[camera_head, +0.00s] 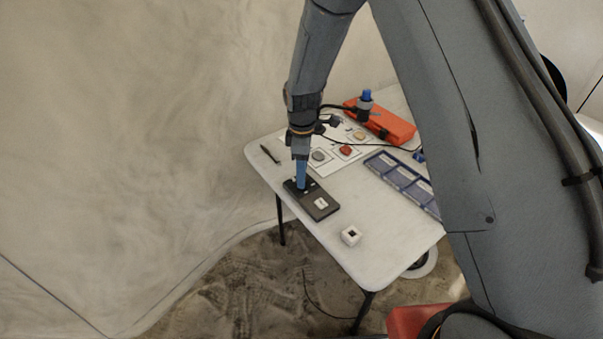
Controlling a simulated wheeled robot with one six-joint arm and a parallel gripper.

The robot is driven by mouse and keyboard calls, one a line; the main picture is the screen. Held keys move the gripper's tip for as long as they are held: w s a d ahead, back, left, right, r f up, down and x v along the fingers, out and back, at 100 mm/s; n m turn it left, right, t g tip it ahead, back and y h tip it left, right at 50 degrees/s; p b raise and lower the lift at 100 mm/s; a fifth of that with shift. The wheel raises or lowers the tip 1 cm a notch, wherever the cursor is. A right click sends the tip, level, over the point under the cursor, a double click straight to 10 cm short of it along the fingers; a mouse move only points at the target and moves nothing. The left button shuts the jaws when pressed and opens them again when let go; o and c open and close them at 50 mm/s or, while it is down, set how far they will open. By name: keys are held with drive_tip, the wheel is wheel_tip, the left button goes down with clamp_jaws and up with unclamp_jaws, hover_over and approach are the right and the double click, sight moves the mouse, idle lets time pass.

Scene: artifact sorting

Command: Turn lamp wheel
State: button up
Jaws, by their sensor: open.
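A flat dark box (325,207) with a pale label lies near the left edge of the white table (385,255). My gripper (301,187) points straight down over the far end of this box, its blue fingers at or just above the top surface. Small light and reddish marks show beside the fingertips. I cannot make out a lamp wheel for certain; the fingers cover part of that end. The gap between the fingers is not clear from this angle, and I cannot tell whether they touch anything.
A white sheet (326,164) bears several small stones, including a red one (346,150). A blue compartment tray (392,173) lies right, partly behind my arm. An orange case (391,127) is at the back; a dark pen-like tool (269,153) lies left.

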drive_tip(key=shift+f, duration=0.95)
drive_tip(key=c, duration=1)
drive_tip(key=shift+a, duration=0.1)
drive_tip(key=shift+c, duration=0.3)
